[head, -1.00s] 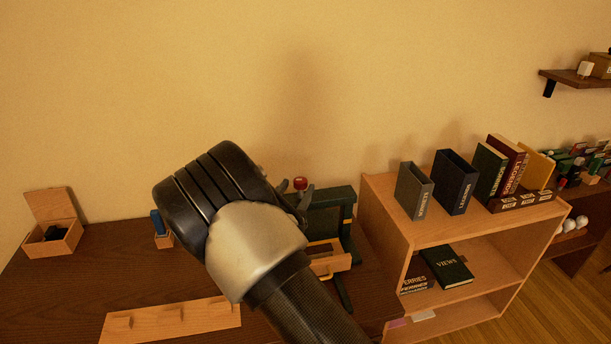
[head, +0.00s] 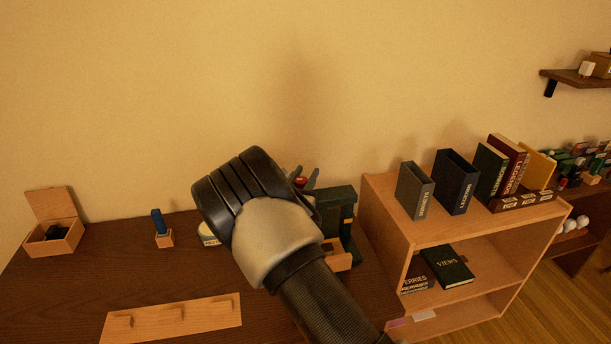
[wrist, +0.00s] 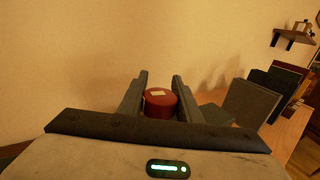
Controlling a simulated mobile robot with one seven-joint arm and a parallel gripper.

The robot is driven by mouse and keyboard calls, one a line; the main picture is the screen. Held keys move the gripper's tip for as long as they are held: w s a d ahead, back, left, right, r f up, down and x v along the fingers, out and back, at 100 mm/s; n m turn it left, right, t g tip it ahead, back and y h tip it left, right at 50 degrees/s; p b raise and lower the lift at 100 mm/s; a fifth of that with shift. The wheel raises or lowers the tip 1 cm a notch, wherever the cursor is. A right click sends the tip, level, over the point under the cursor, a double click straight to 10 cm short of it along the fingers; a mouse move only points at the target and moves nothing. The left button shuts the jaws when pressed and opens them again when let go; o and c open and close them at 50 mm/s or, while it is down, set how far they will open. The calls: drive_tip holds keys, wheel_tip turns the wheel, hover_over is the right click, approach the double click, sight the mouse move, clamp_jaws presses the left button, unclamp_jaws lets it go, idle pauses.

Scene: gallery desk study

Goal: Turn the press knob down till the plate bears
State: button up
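The red press knob (wrist: 160,103) is a short red cylinder with a small pale mark on its top. In the wrist view it sits between the two fingers of my gripper (wrist: 160,94). A narrow gap seems to show beside the knob, so the fingers look open around it. In the head view only a bit of the knob (head: 300,181) shows between the fingertips. The dark green press (head: 337,210) stands on the desk, mostly hidden behind my arm. The press plate cannot be made out.
The dark desk (head: 110,260) holds an open wooden box (head: 54,237), a blue item in a small wooden stand (head: 160,228), a pale round tin (head: 209,235) and a pegged board (head: 172,319). A wooden bookshelf (head: 388,200) with several books stands close to the right of the press.

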drive_tip(key=shift+c, duration=0.8)
drive_tip(key=shift+d+m+g+h+b, duration=0.2)
drive_tip(key=shift+m+g+h+b, duration=0.3)
drive_tip(key=shift+m+h+b, duration=0.7)
drive_tip(key=h, duration=0.1)
drive_tip(key=m+g+h, duration=0.1)
drive_tip(key=shift+s+d+h, duration=0.2)
drive_tip(key=shift+d+h, duration=0.05)
drive_tip(key=shift+h, duration=0.15)
drive_tip(key=shift+c, duration=0.2)
drive_tip(key=shift+d+r+m+g+h, duration=0.15)
drive_tip(key=shift+m+g+h, duration=0.15)
drive_tip(key=o, duration=1.1)
drive_tip(key=shift+s, duration=0.15)
